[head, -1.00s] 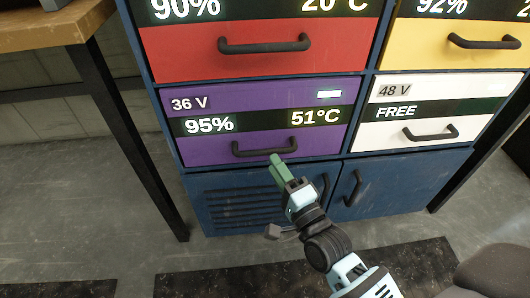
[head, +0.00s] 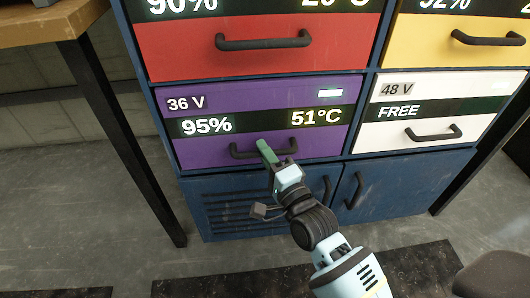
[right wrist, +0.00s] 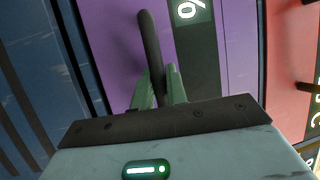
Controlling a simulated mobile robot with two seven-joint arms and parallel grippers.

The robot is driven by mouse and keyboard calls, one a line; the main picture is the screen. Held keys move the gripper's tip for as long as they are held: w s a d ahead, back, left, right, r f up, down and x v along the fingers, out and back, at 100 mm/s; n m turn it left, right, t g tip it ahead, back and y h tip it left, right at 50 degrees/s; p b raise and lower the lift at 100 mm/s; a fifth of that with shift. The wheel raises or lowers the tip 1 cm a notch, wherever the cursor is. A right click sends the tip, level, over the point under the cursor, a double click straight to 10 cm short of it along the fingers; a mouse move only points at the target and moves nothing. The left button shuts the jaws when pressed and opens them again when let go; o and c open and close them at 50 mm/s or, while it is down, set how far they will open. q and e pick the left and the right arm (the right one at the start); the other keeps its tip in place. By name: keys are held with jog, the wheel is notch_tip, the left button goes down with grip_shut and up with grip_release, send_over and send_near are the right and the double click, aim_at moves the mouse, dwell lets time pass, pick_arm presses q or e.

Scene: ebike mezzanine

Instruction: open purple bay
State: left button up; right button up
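The purple bay (head: 190,152) is a closed drawer front in the blue cabinet, marked 36 V, 95% and 51°C. Its dark bar handle (head: 240,154) runs along the lower part of the front. My right gripper (head: 266,152) is at the middle of this handle, its green fingers one above and one below the bar. In the right wrist view the handle (right wrist: 149,40) passes between the two fingers (right wrist: 160,85), which lie close on both sides of it and look shut on it. The purple front (right wrist: 215,70) also shows there. My left gripper is not in view.
A red bay (head: 190,55) is above, a yellow bay (head: 485,55) above right, and a white bay (head: 385,138) marked FREE to the right. Blue doors (head: 400,190) are below. A table leg (head: 120,140) stands at the left. The floor in front is open.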

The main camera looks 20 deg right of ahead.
grip_shut()
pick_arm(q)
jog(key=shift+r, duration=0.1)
pick_arm(e)
jog(key=shift+s, duration=0.1)
